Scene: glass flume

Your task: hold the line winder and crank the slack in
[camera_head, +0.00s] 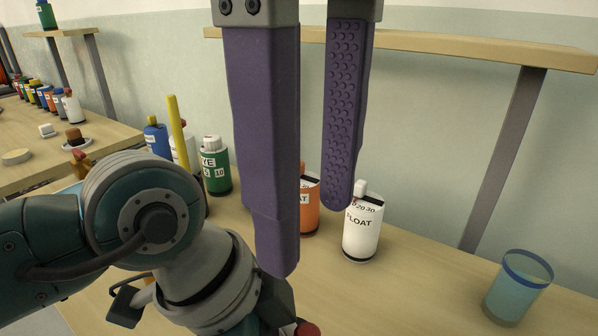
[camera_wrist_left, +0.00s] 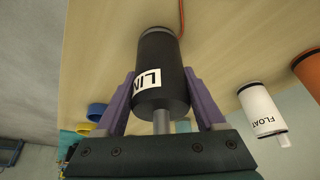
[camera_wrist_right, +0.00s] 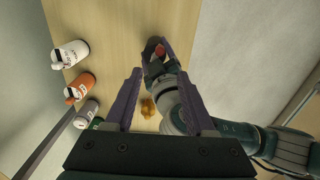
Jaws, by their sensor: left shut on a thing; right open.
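The line winder (camera_wrist_left: 160,65) is a black cylinder with a white label, partly readable as "LIN", in the left wrist view. My left gripper (camera_wrist_left: 158,88) is shut on it, one purple finger on each side. In the right wrist view the dark winder (camera_wrist_right: 150,46) shows at the left gripper, with a red knob (camera_wrist_right: 160,50) beside it. In the head view a red knob (camera_head: 306,329) shows at the bottom edge; the winder's body is mostly hidden. My right gripper (camera_head: 309,238) is open and empty, high in front of the head camera.
A white FLOAT bottle (camera_head: 362,232), an orange bottle (camera_head: 311,212) and a green bottle (camera_head: 215,168) stand along the back of the bench. A blue translucent cup (camera_head: 517,288) stands at the right. A small orange-yellow object (camera_wrist_right: 148,107) lies near my left arm. A shelf (camera_head: 420,42) runs behind.

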